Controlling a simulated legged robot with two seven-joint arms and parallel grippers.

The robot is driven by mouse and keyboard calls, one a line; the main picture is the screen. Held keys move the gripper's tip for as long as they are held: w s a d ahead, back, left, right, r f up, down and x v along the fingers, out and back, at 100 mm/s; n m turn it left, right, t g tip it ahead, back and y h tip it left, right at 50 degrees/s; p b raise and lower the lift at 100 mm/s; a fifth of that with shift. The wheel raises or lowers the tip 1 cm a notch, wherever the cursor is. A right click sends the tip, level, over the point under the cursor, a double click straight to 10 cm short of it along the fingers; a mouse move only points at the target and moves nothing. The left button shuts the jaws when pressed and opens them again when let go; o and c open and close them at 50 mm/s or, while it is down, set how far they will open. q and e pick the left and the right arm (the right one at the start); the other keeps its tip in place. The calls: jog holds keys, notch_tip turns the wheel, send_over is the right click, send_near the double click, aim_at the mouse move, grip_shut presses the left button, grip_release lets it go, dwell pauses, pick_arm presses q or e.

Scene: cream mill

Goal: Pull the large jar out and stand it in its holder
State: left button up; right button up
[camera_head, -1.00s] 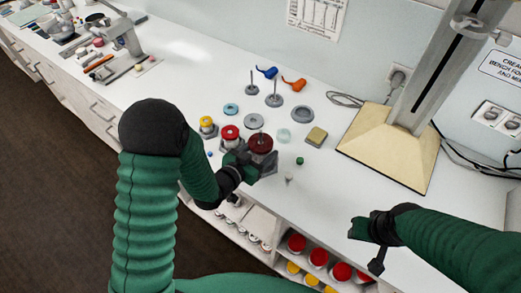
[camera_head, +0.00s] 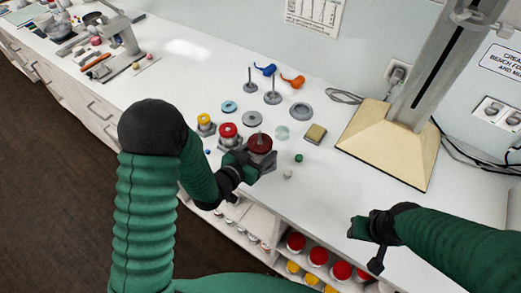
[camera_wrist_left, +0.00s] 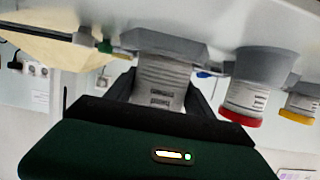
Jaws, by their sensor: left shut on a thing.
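The large jar (camera_head: 260,144) has a dark red lid and is upright at the bench's front edge. My left gripper (camera_head: 243,160) is shut on it from the front left. In the left wrist view, which is upside down, the jar's pale labelled body (camera_wrist_left: 160,88) lies between the fingers. Its base meets a grey angular holder (camera_wrist_left: 165,45); I cannot tell whether it is fully seated. My right gripper (camera_head: 368,240) is empty, its fingers apart, at the right over the bench front.
A red-lidded jar (camera_head: 228,131) and a yellow-lidded jar (camera_head: 204,121) stand in holders just left. A small green piece (camera_head: 298,158) and a white one (camera_head: 287,173) lie right.

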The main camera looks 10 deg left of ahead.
aim_at(253, 156)
pick_arm(q)
jog(key=shift+f, duration=0.3)
pick_arm(e)
jog(key=shift+f, duration=0.3)
pick_arm(q)
jog(key=o, duration=1.6)
jog(key=shift+o, duration=0.2)
jog(key=shift+r, duration=0.1)
pick_arm(e)
jog(key=shift+r, duration=0.1)
pick_arm(q)
jog(key=shift+o, duration=1.4)
